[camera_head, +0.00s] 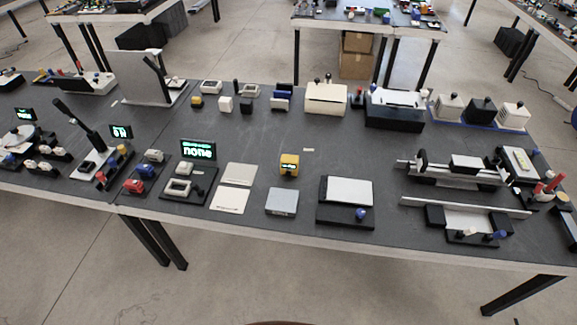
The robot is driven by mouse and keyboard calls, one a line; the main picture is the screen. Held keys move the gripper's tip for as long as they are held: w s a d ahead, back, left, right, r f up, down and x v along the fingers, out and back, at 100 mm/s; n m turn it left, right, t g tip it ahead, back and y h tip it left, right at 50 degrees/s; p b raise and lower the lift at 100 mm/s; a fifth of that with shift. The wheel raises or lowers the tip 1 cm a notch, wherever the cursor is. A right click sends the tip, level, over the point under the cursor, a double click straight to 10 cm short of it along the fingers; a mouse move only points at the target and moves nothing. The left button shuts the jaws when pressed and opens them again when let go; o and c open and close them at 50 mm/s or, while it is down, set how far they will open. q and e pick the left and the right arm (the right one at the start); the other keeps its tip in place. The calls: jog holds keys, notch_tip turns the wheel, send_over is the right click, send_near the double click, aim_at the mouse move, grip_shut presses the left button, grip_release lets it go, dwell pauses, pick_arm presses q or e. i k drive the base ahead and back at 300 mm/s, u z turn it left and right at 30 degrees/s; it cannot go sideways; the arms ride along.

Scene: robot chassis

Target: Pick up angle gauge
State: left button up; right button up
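A small yellow block with a dark display-like patch on its front (289,165) stands upright near the middle of the dark table; it looks like the angle gauge, though its markings are too small to read. It stands behind a flat grey square plate (282,202) and apart from it. Neither of my grippers is in view, and nothing is touching the yellow block.
The dark table (330,150) is crowded. A black box with a light top (346,197) is right of the block. A "none" display (198,149) and flat light plates (236,175) are left. A rail device (455,170) is farther right. Bare tabletop surrounds the block.

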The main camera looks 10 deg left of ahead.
aim_at(287, 162)
jog(key=u, duration=2.35)
jog(key=i, duration=2.35)
jog(key=z, duration=2.5)
